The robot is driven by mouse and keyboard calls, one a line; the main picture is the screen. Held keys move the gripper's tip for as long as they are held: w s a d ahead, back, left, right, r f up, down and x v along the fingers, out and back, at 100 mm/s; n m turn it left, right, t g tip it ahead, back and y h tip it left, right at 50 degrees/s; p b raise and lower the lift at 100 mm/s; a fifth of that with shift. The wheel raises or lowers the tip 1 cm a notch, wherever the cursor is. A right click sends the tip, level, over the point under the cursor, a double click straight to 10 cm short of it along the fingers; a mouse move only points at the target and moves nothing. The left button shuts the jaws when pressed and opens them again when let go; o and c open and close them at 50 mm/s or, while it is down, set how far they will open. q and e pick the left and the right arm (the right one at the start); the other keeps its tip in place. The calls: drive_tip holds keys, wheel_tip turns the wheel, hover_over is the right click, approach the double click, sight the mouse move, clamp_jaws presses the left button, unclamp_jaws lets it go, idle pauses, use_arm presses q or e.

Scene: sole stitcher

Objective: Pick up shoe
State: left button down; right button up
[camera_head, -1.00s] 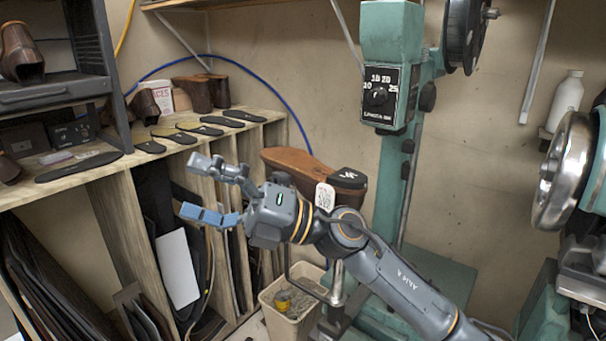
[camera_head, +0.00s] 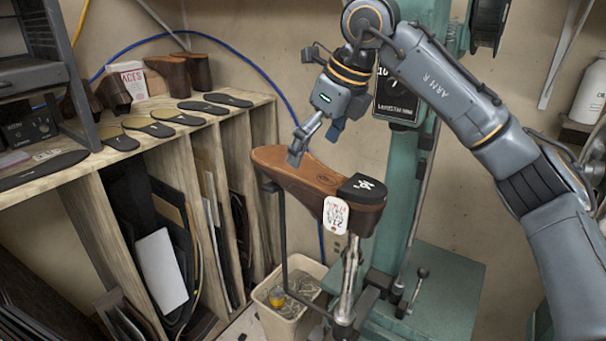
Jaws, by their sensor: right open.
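The brown shoe (camera_head: 278,166) rests sole-up on the metal post of the green machine. Its heel (camera_head: 362,188) is black with a white mark and points to the right, and a white tag (camera_head: 335,215) hangs at its side. My right gripper (camera_head: 308,105) is open and points down over the middle of the shoe. One finger reaches down in front of the sole; I cannot tell whether it touches. My left gripper is out of view.
A wooden rack (camera_head: 207,128) with several dark soles on top stands at the left. A bin (camera_head: 291,315) sits below the shoe. The green machine (camera_head: 440,290) stands behind and right of it. A blue cable (camera_head: 262,72) runs along the wall.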

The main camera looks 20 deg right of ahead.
sight(305, 168)
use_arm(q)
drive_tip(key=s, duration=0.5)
use_arm(e)
drive_tip(key=x, duration=0.3)
drive_tip(key=shift+s+p, duration=0.15)
drive_tip(key=shift+p, duration=0.15)
drive_tip(key=shift+w+a+f, duration=0.1)
drive_tip(key=shift+w+f, duration=0.65)
drive_tip(key=shift+f, duration=0.15)
drive_tip(key=shift+w+a+f+p, duration=0.1)
drive_tip(key=shift+w+f+p, duration=0.2)
drive_tip(key=shift+f+p, duration=0.45)
drive_tip(key=shift+p+x, duration=0.75)
drive_tip(key=shift+x, duration=0.3)
drive_tip(key=shift+w+f, duration=0.25)
drive_tip(key=shift+f, duration=0.4)
drive_tip(key=shift+a, duration=0.1)
drive_tip(key=shift+s, duration=0.1)
drive_tip(key=c, duration=1.3)
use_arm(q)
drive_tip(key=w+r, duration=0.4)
use_arm(e)
drive_tip(key=shift+c, duration=0.3)
